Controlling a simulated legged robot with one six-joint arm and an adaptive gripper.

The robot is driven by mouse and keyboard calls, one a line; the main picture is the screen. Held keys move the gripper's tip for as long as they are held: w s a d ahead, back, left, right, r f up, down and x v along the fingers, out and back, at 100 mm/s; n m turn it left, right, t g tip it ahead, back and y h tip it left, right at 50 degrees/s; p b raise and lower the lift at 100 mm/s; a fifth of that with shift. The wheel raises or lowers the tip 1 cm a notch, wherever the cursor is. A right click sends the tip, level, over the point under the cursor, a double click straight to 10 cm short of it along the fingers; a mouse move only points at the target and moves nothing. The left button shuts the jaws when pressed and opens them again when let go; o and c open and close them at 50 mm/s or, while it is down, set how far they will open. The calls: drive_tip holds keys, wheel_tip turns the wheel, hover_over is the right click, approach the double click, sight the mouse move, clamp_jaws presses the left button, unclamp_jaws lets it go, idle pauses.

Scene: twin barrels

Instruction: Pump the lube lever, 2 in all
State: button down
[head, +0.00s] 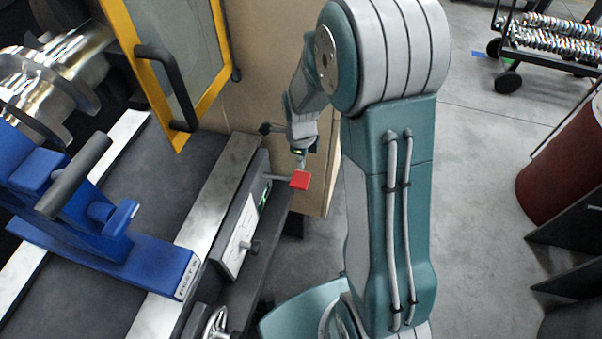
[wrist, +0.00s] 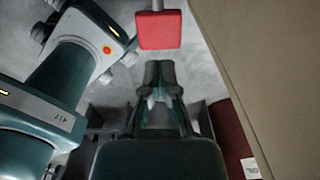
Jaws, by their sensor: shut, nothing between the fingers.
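The lube lever (head: 299,180) has a red square end on a thin rod that sticks out from the panel on the machine's side. The red end also shows in the wrist view (wrist: 158,30), just beyond my fingertips. My gripper (head: 301,158) is shut and empty. Its tips are close to the red end, just above it in the head picture. In the wrist view, my gripper (wrist: 160,70) is apart from the red end by a small gap in the picture. The depth between them is hard to tell.
The machine bed carries a blue rest (head: 110,240) and shiny metal work (head: 50,80) at left. A yellow-framed door (head: 170,70) with a dark handle stands behind. A handwheel (head: 216,322) is low on the machine.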

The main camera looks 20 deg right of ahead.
sight(304, 180)
wheel_tip(304, 180, down, 6)
idle(0.5)
drive_tip(key=f, duration=0.4)
drive_tip(key=shift+s+d+f, duration=0.35)
drive_tip(key=shift+d, duration=0.05)
drive_tip(key=shift+s+f, duration=0.1)
drive_tip(key=shift+f, duration=0.15)
